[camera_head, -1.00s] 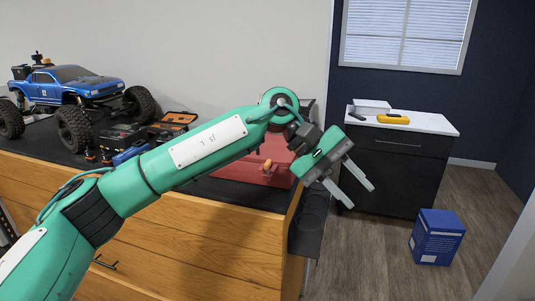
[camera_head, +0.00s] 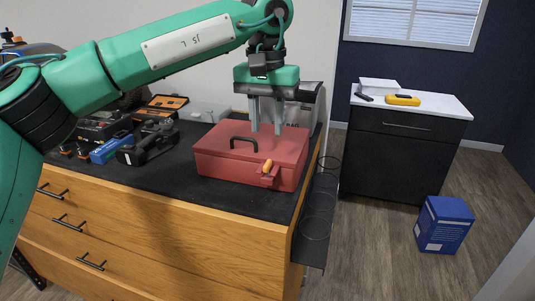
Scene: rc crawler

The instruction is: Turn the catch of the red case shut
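The red case (camera_head: 225,168) lies with its lid down near the right end of the black-topped wooden cabinet. A black handle sits on its lid. The orange catch (camera_head: 267,166) is on the front side, towards the right, at the lid's edge. My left gripper (camera_head: 266,130) points straight down above the right part of the lid, behind the catch. Its two fingers are apart with nothing between them. I cannot tell whether the fingertips touch the lid. My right gripper is not in view.
Left of the case are a black tool (camera_head: 148,144), a blue box-like item (camera_head: 110,149) and an open orange-black case (camera_head: 165,103). Wire rings (camera_head: 319,200) hang on the cabinet's right side. A dark cabinet (camera_head: 395,150) and a blue box (camera_head: 444,225) stand farther right.

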